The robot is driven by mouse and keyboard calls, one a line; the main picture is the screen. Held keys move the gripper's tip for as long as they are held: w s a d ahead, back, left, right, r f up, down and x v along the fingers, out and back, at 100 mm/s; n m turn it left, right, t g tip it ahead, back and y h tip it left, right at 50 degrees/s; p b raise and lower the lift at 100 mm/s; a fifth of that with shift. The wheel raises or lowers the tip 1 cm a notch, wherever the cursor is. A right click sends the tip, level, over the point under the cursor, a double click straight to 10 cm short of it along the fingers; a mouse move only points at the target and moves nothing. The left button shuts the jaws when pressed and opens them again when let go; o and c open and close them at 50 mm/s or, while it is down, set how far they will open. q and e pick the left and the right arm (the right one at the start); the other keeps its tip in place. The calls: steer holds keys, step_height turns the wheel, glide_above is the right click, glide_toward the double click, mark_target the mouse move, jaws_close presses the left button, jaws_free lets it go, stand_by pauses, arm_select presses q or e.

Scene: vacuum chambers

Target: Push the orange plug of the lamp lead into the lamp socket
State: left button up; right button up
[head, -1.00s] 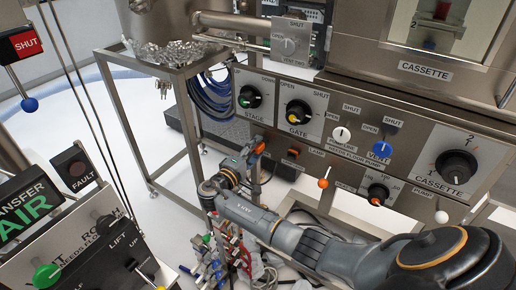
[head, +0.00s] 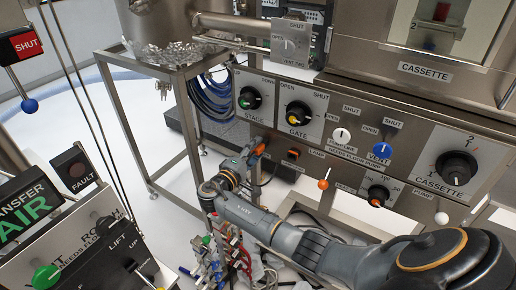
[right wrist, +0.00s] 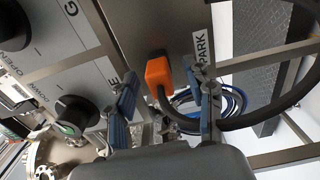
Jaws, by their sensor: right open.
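The orange plug (right wrist: 158,72) sits at the steel panel beside the PARK label in the right wrist view, with its thick dark lead curving off to the right. It also shows in the head view (head: 260,149), just past my right gripper (head: 251,158). In the right wrist view my right gripper (right wrist: 165,107) is open, one finger on each side of the line to the plug; the plug lies beyond the fingertips, and I see no grip on it. The orange-marked lamp socket (head: 293,153) is on the panel to the right, by the LAMP label. My left gripper is not in view.
The STAGE knob (head: 249,98) and GATE knob (head: 298,113) stand out from the panel above the plug. An orange-ended lever (head: 323,184) juts out right of the socket. Blue coiled hoses (head: 211,98) hang behind. Several coloured fittings (head: 215,250) stand below my forearm.

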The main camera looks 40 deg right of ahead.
mark_target(254, 152)
jaws_close()
stand_by(0.3)
steer(key=shift+a, duration=0.15)
steer(key=shift+p+v, duration=0.55)
steer(key=shift+v, duration=2.35)
